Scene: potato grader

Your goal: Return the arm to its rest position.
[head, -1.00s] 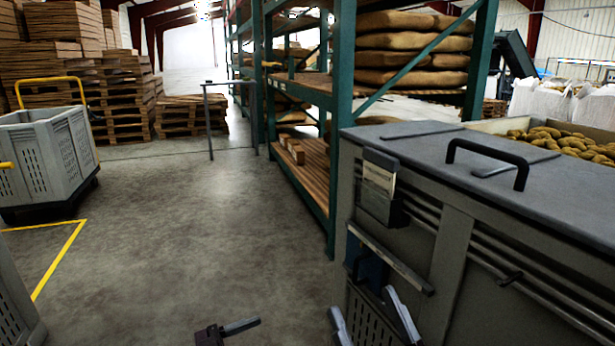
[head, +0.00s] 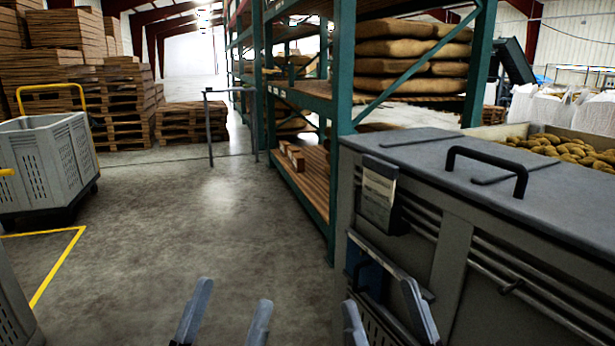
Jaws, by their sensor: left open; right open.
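My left gripper (head: 228,296) shows at the bottom of the head view, left of centre, over the bare floor. Its two grey fingers point up and stand apart with nothing between them. My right gripper (head: 381,304) is at the bottom, right of centre, in front of the lower side of the grey machine (head: 440,225). Its two fingers stand apart and I see nothing held between them. The arms behind both grippers are out of the frame.
The machine with a black handle (head: 488,160) and potatoes (head: 556,147) on top fills the right side. A green rack (head: 343,120) with sacks stands behind it. A grey crate cart (head: 45,165) is at the left, wooden pallets (head: 190,124) behind. The floor (head: 170,230) between is clear.

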